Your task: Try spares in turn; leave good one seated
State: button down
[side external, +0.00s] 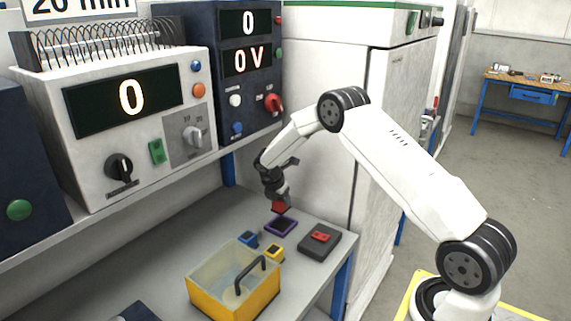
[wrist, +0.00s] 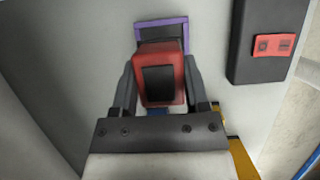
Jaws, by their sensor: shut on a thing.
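My gripper (side external: 275,194) is shut on a red block (side external: 281,207) with a dark face. In the wrist view the red block (wrist: 160,57) sits between the two fingers. The block is just above the purple-rimmed dark square (side external: 281,226) on the bench; I cannot tell whether they touch. In the wrist view the purple rim (wrist: 146,22) shows partly behind the block. A blue-rimmed square (side external: 247,239) and a yellow-rimmed square (side external: 274,252) lie nearby. A dark grey unit (side external: 312,250) with a red piece (side external: 320,237) on top lies to their right.
A tall white cabinet (side external: 320,120) stands behind my arm.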

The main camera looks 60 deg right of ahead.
jog(key=shift+f, duration=0.2)
jog(key=shift+f, duration=3.1)
grip_release()
